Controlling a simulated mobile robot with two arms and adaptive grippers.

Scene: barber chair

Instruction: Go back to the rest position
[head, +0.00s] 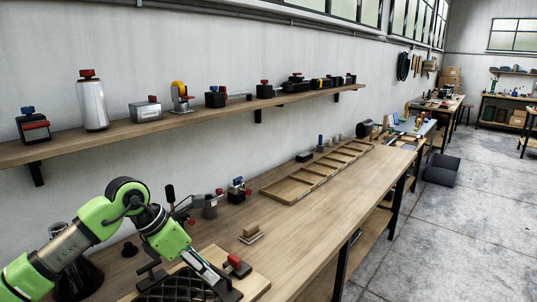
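My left arm comes in from the left in green and black, bent over the near end of the wooden workbench (330,195). My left gripper (217,279) points down and to the right, low in the head view, above a wooden board (258,284) on the bench. Its fingertips are small and dark against dark parts there, so I cannot tell whether they are open or hold anything. A red-topped black piece (237,266) is close beside it. My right gripper is not in view.
A wall shelf (200,119) with several tools and cans runs above the bench. A divided wooden tray (318,172) lies along the bench's back. A small block (250,233) sits nearer. The middle bench top is clear, and open concrete floor (450,235) lies to the right.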

